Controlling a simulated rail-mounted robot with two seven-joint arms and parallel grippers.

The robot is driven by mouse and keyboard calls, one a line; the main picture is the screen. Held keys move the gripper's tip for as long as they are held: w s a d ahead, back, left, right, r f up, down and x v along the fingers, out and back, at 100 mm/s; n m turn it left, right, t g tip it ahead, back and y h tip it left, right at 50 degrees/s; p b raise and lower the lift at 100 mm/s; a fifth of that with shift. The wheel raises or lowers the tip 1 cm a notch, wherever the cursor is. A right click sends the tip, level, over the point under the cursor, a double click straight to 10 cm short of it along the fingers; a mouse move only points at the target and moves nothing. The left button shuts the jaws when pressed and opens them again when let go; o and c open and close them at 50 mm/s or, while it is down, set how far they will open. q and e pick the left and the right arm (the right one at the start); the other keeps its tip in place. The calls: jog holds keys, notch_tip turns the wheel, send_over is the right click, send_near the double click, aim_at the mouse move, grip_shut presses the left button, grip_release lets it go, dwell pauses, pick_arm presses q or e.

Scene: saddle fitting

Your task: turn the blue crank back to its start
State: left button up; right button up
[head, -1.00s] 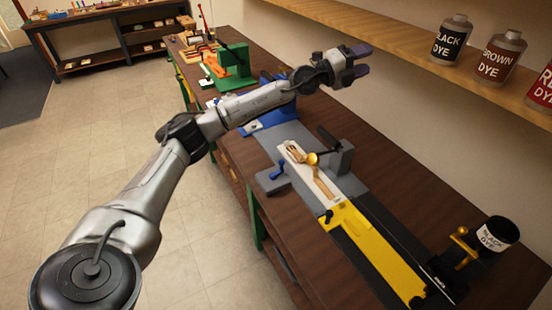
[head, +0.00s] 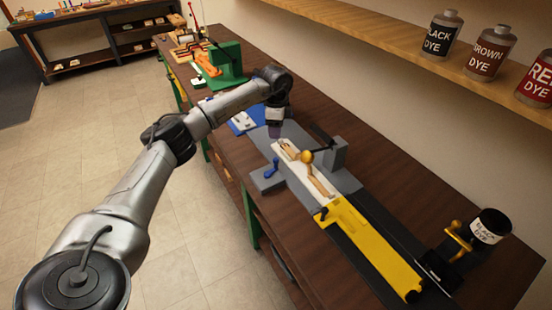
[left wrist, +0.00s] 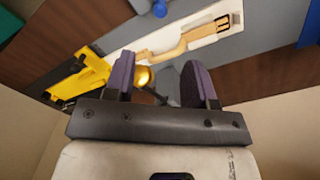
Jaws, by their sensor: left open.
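The blue crank (head: 270,168) stands on a grey block at the front edge of the bench fixture. A blue knob, apparently the crank (left wrist: 159,8), shows at the top edge of the left wrist view. My left gripper (head: 275,131) points down above the far end of the fixture, apart from the crank and beyond it. Its two purple fingers (left wrist: 160,78) are spread, with nothing held between them. My right gripper is not in view.
A black lever with a gold ball (head: 307,157) stands close to my left gripper, over a white bed with tan pieces (head: 318,185). A yellow slide (head: 370,250) lies nearer, a blue fixture (head: 241,123) farther. A black dye jar (head: 489,226) stands at right.

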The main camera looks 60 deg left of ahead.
aim_at(276, 159)
pick_arm(q)
jog(key=shift+n, duration=0.3)
notch_tip(276, 159, down, 14)
jog(key=shift+d+r, duration=0.1)
jog(key=shift+c, duration=0.4)
